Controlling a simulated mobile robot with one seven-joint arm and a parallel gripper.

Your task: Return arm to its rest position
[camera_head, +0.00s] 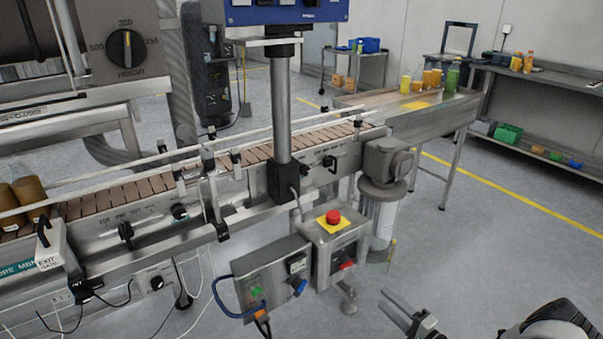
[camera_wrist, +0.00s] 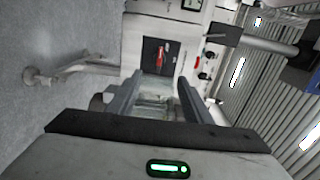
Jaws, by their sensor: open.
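My gripper (camera_head: 408,312) shows at the bottom right of the head view, its fingers apart and nothing between them. In the wrist view the two fingers (camera_wrist: 155,98) are spread, with a control box in line behind the gap. In the head view the gripper is in free space to the right of the control box (camera_head: 336,248) with a red emergency button (camera_head: 333,217) on a yellow plate. I cannot tell the exact distance to the box. Part of my arm shows at the bottom right corner.
A conveyor (camera_head: 140,195) runs across the left and middle, with brown jars (camera_head: 28,197) at its left end. A grey control box (camera_head: 270,280) with green and blue controls hangs below it. A table (camera_head: 430,118) with bottles stands behind. Floor at the right is clear.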

